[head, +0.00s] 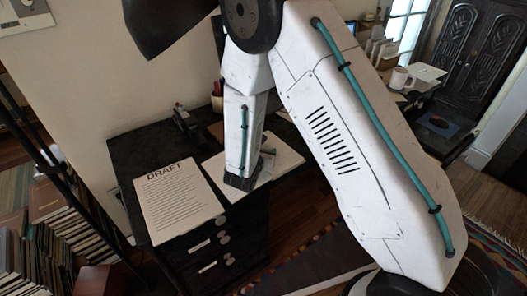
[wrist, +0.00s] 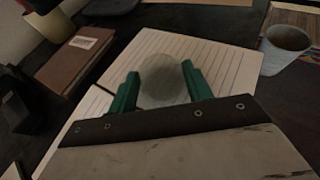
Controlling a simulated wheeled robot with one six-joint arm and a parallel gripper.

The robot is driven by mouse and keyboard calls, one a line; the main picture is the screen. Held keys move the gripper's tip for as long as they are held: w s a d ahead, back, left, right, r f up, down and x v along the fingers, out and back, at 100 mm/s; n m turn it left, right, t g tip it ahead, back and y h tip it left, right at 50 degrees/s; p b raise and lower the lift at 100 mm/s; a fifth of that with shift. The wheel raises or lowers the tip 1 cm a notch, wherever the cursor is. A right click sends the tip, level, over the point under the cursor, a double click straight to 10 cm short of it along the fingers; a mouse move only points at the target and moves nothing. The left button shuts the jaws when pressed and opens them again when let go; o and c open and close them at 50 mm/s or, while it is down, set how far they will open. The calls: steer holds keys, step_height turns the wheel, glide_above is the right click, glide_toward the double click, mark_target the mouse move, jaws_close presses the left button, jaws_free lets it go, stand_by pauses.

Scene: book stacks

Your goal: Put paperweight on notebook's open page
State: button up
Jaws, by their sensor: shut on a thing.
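My gripper (wrist: 160,88) has green fingers that are shut on a round, grey, smooth paperweight (wrist: 163,78). The open notebook (wrist: 222,62) with lined pages lies beneath and behind them in the wrist view. The paperweight appears over the lined page; I cannot tell whether it touches the paper. In the head view the notebook (head: 284,157) lies on the dark desk, partly covered by my arm. My gripper's fingers and the paperweight are hidden there behind my wrist.
A brown book (wrist: 76,58) lies left of the notebook, and a grey cup (wrist: 285,50) stands at its right. A dark object (wrist: 20,105) is at the left edge. In the head view, a printed DRAFT sheet (head: 178,202) lies at the desk's front left.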

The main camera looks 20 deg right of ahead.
steer(key=o, duration=1.1)
steer(key=shift+o, duration=0.2)
